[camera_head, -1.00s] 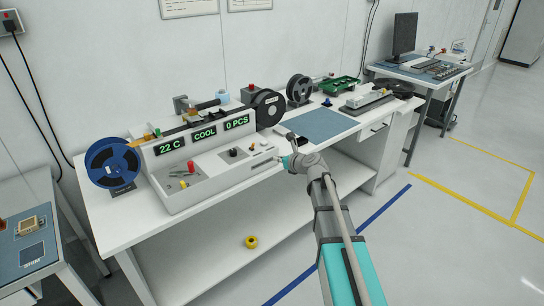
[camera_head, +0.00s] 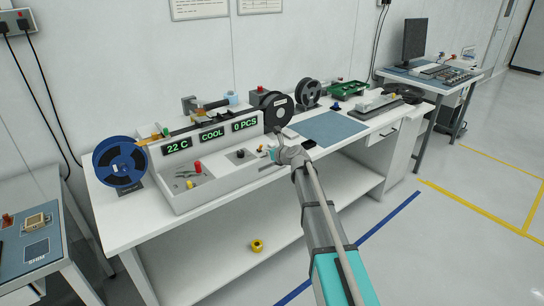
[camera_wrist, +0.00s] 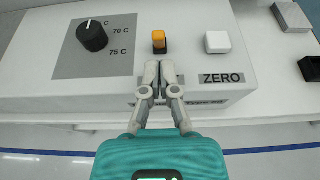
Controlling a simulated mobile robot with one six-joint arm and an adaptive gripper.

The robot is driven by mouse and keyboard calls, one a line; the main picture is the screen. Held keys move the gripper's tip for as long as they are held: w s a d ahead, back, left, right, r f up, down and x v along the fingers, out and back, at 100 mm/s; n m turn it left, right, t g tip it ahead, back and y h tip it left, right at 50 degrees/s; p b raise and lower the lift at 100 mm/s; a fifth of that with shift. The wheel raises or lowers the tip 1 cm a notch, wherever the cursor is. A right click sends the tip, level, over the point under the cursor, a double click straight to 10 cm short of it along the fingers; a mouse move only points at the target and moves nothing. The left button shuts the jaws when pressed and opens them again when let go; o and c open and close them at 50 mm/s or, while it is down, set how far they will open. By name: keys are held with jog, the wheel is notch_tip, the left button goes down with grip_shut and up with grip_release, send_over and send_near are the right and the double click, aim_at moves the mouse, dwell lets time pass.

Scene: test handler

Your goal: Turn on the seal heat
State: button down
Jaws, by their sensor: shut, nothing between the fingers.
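The test handler (camera_head: 205,181) is a white machine on the bench, with green displays reading 22 C, COOL (camera_head: 212,134) and 0 PCS. In the wrist view its panel has an amber switch (camera_wrist: 159,37) on a dark base, a black knob (camera_wrist: 92,36) at left marked 70 C and 75 C, and a white button (camera_wrist: 217,41) above the label ZERO. My gripper (camera_wrist: 159,68) is shut and empty, its tips just on the near side of the amber switch. I cannot tell whether they touch it. The fingers hide any label below it. My gripper also shows in the head view (camera_head: 274,151).
A blue reel (camera_head: 120,161) stands at the machine's left and a black reel (camera_head: 278,110) behind its right end. A blue mat (camera_head: 328,127) lies to the right. In the wrist view a black block (camera_wrist: 310,68) sits at the right.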

jog(key=shift+w+a+r, duration=0.25)
jog(key=shift+w, duration=0.2)
jog(key=shift+w+d+r+p, duration=0.1)
jog(key=shift+w+d+p, duration=0.1)
jog(key=shift+p, duration=0.3)
jog(key=shift+s, duration=0.1)
